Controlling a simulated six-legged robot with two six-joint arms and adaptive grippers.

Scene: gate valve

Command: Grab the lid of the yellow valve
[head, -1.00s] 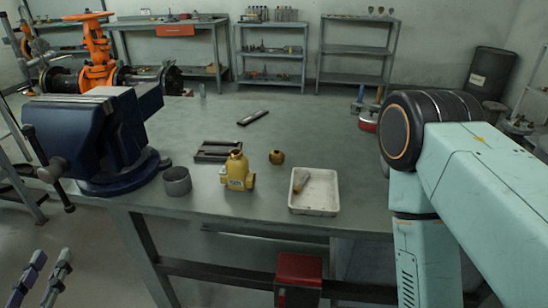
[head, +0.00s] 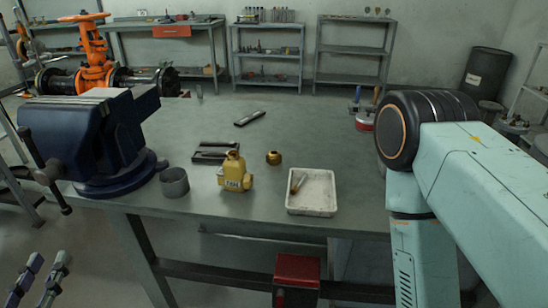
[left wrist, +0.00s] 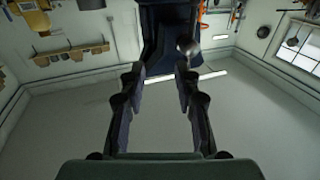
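The yellow valve (head: 236,176) stands upright near the front edge of the grey workbench in the head view. A small round brass-yellow piece (head: 274,157) lies on the bench just right of it and apart from it; I cannot tell for sure whether this is the lid. My left gripper (head: 38,282) is low at the bottom left of the head view, in front of and below the bench, far from the valve. In the left wrist view its two fingers (left wrist: 159,88) are spread apart with nothing between them. My right arm shows at the right, but its gripper is out of view.
A blue vise (head: 85,140) stands on the bench's left end, between my left gripper and the valve. A grey ring (head: 174,182), a dark slotted block (head: 214,151) and a white tray (head: 325,198) surround the valve.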

